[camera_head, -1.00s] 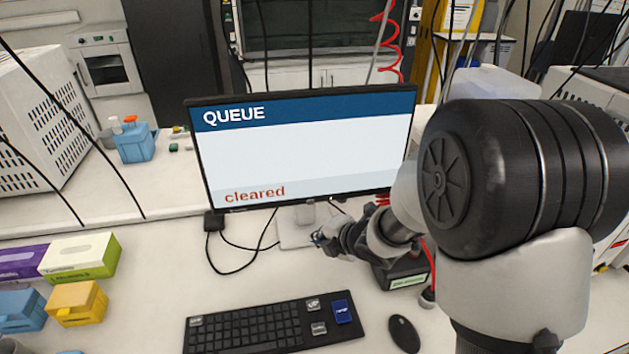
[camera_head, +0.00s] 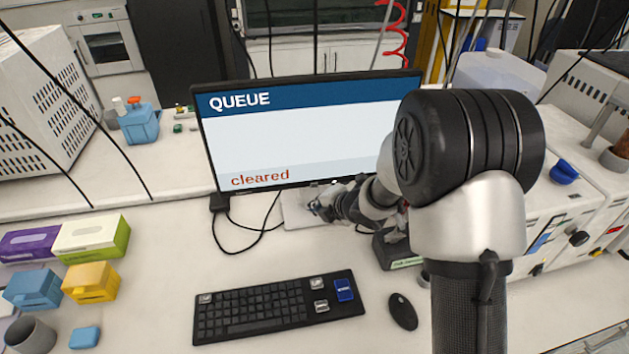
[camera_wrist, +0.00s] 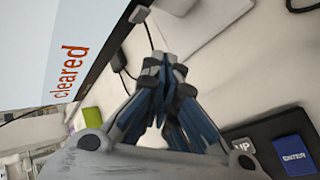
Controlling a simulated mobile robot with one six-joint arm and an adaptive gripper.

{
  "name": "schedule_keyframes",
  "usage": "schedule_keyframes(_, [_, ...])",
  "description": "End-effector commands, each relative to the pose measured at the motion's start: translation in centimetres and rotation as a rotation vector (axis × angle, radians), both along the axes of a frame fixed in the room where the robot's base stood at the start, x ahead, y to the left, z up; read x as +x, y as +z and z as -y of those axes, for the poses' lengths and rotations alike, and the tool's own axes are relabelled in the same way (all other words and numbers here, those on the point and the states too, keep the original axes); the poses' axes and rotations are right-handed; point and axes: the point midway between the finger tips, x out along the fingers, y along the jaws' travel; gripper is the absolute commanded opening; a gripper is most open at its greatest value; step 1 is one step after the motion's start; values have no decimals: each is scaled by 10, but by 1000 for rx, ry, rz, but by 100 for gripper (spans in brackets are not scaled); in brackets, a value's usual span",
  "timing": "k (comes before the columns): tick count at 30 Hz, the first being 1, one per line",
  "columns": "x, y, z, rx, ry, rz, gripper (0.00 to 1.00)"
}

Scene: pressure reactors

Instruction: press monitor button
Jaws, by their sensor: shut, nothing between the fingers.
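The monitor (camera_head: 300,140) stands behind the keyboard and shows "QUEUE" on a blue bar and "cleared" in red below. In the wrist view its screen (camera_wrist: 35,55) fills the upper left. My gripper (camera_head: 318,207) is shut and empty, in front of the monitor's lower right edge, over its stand base (camera_head: 292,214). In the wrist view the shut fingertips (camera_wrist: 165,65) point toward the monitor's lower edge and the stand.
A black keyboard (camera_head: 265,312) with a blue ENTER key lies in front, with a mouse (camera_head: 403,311) to its right. A small dark device (camera_head: 398,250) sits beneath my arm. Tissue boxes (camera_head: 92,238) and blue and yellow boxes stand at left. Black cables lie left of the stand.

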Motion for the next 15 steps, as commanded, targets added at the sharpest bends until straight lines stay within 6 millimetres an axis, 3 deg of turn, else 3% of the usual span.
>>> schedule_keyframes(7, [26,1,-5,-1,1,-1,0])
schedule_keyframes(15, [34,0,-7,0,-1,-1,0])
